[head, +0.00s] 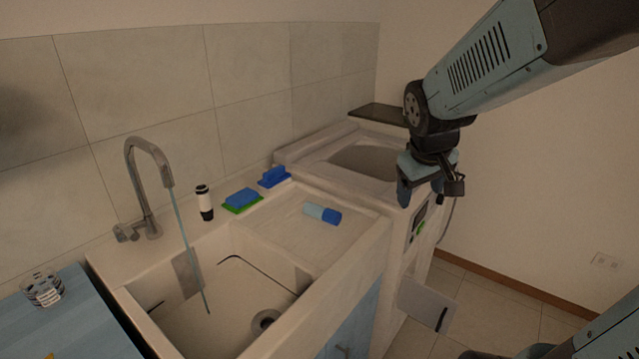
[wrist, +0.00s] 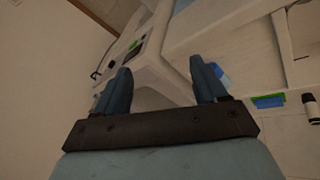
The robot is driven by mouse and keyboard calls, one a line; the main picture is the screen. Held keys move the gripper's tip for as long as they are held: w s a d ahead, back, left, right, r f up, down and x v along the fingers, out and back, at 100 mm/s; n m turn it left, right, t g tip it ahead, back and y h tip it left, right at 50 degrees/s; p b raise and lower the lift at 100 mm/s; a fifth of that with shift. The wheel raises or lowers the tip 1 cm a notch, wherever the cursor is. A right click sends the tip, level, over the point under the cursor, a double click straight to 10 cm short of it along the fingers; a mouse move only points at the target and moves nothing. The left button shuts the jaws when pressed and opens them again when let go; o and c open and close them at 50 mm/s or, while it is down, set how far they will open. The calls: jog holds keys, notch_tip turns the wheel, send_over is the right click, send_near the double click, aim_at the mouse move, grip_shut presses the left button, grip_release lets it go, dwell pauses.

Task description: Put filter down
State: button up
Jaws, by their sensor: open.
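A small cylinder, pale blue with a darker blue end (head: 322,213), lies on its side on the sink's drainboard (head: 300,236). It looks like the filter, though I cannot be sure. My gripper (head: 424,190) is above the white appliance right of the sink, apart from the cylinder. In the wrist view my gripper (wrist: 161,72) has its two blue fingers spread, with nothing between them. A blue patch (wrist: 222,73) shows just beyond the right finger there, partly hidden by it.
The sink basin (head: 235,300) with a tall tap (head: 150,190) is at the left. A green-and-blue sponge (head: 242,199), a blue brush-like item (head: 273,177) and a white-and-black bottle (head: 204,203) stand along the back ledge. A glass (head: 42,290) is on the blue counter.

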aim_at(318, 206)
jog(key=w+a+f+n+y, duration=0.1)
jog(key=w+a+f, duration=0.1)
jog(key=w+f, duration=0.1)
jog(key=w+a+f+n+y, duration=0.1)
jog(key=w+a+f+n, duration=0.1)
jog(key=w+f, duration=0.2)
jog(key=w+a+f+n+y, duration=0.1)
jog(key=w+a+f+n, duration=0.1)
jog(key=w+f, duration=0.2)
jog(key=shift+w+a+f+g+y, duration=0.15)
jog(key=shift+a+f+g, duration=0.05)
jog(key=shift+f, duration=0.3)
jog(key=shift+w+a+f+g+y, duration=0.1)
jog(key=shift+a+f+g+y, duration=0.1)
jog(key=shift+f, duration=0.3)
jog(key=w+a+y, duration=0.1)
jog(key=w+a+f+n+y, duration=0.1)
jog(key=w+a, duration=0.1)
jog(key=shift+a, duration=0.1)
jog(key=shift+w+a+f+n+t+y, duration=0.25)
jog(key=shift+w+a+f+y, duration=0.3)
jog(key=shift+w+a, duration=0.65)
jog(key=shift+w+a+f+n+t+y, duration=0.2)
jog(key=shift+w+a+f+y, duration=0.3)
jog(key=shift+w+a, duration=0.75)
jog(key=shift+w+a+f+n+t+y, duration=0.25)
jog(key=shift+w+a+f+y, duration=0.3)
jog(key=shift+w+a, duration=0.65)
